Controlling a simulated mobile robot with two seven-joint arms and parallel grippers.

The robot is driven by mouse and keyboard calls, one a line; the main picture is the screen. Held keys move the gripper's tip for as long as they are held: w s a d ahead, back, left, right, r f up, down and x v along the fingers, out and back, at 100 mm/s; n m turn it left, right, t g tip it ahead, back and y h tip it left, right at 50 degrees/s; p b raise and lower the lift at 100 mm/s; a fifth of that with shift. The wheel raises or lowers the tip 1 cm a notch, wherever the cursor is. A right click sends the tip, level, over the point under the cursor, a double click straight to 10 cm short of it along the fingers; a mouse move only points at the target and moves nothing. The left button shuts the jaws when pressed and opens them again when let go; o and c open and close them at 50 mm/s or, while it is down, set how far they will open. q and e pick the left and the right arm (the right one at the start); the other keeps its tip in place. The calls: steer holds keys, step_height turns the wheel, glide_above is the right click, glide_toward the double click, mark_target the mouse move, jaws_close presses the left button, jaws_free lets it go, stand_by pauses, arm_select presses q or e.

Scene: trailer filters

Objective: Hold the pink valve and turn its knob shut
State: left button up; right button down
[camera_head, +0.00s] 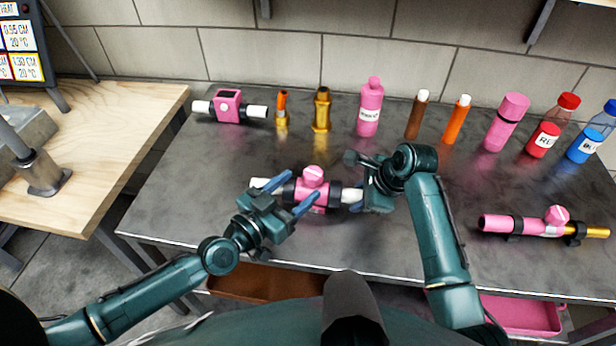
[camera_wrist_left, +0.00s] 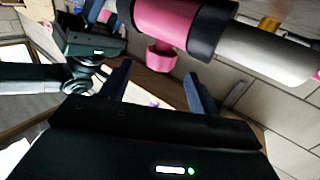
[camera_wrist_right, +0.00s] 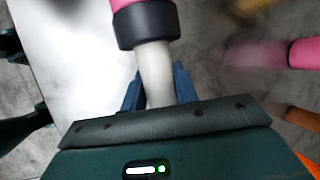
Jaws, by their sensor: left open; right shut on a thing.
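The pink valve (camera_head: 318,196) lies level over the middle of the metal table, with black collars and white pipe ends. Its round pink knob (camera_head: 313,176) is on top; I cannot tell its exact turn. My right gripper (camera_head: 362,182) is shut on the valve's right white pipe end, which sits between the fingers in the right wrist view (camera_wrist_right: 155,75). My left gripper (camera_head: 291,190) is open at the valve's near left side. In the left wrist view the knob (camera_wrist_left: 161,56) appears beyond the gap between the open fingers (camera_wrist_left: 157,82), not clasped.
A pink gauge (camera_head: 228,106) with white pipe ends, a pink bottle (camera_head: 370,108) and several coloured tubes and bottles line the back. A second pink pipe assembly (camera_head: 530,224) lies at the right. A wooden bench (camera_head: 110,130) stands left. The table's front left is clear.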

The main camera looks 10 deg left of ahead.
mark_target(306, 180)
arm_select(q)
steer(key=shift+x, duration=2.05)
steer(key=shift+c, duration=0.2)
steer(key=c, duration=0.9)
